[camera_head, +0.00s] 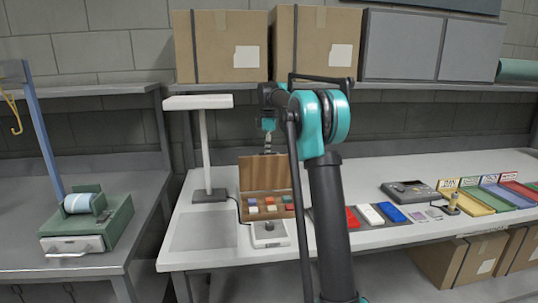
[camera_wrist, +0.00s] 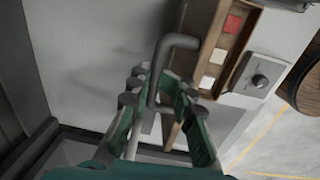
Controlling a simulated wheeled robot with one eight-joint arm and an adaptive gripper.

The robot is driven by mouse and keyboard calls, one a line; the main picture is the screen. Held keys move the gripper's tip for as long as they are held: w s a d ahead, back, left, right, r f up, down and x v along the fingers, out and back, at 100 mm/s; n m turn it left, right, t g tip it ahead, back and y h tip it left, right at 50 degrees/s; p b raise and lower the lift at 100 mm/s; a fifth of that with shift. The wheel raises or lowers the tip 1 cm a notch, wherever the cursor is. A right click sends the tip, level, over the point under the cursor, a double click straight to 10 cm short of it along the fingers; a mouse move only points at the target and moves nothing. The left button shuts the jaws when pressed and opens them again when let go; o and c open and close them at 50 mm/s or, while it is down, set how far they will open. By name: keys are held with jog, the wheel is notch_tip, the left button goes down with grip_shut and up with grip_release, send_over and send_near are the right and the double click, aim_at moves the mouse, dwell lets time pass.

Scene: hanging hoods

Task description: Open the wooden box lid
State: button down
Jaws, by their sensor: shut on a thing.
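The wooden box (camera_head: 270,219) stands on the light bench with its lid (camera_head: 262,172) raised, standing roughly upright at the back. Several coloured blocks sit in the open box. In the wrist view, the box's compartments (camera_wrist: 233,45) show red and white blocks at the upper right. My gripper (camera_head: 268,146) is at the top of the lid. In the wrist view, its teal fingers (camera_wrist: 160,100) are closed around a grey bent handle (camera_wrist: 180,41) beside the lid. My arm covers part of the scene right of the box in the head view.
A small device with a knob (camera_head: 269,233) sits in front of the box; a lamp-like stand (camera_head: 207,150) is to its left. Red, white and blue items (camera_head: 371,214) lie right. Cardboard boxes (camera_head: 220,45) occupy the shelf above. The bench left of the box is mostly clear.

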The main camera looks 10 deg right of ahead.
jog(key=w+f, duration=0.2)
jog(key=w, duration=0.4)
jog(key=shift+w, duration=0.4)
jog(key=shift+w+f, duration=0.2)
jog(key=shift+f, duration=0.05)
jog(key=c, duration=1.9)
grip_release()
jog(key=shift+c, duration=0.2)
jog(key=o, duration=0.4)
jog(key=shift+w+f, duration=0.25)
jog(key=shift+c, duration=0.2)
jog(key=shift+r, duration=0.1)
jog(key=shift+s, duration=0.1)
notch_tip(320, 180, up, 12)
jog(key=shift+s, duration=0.45)
jog(key=shift+r, duration=0.1)
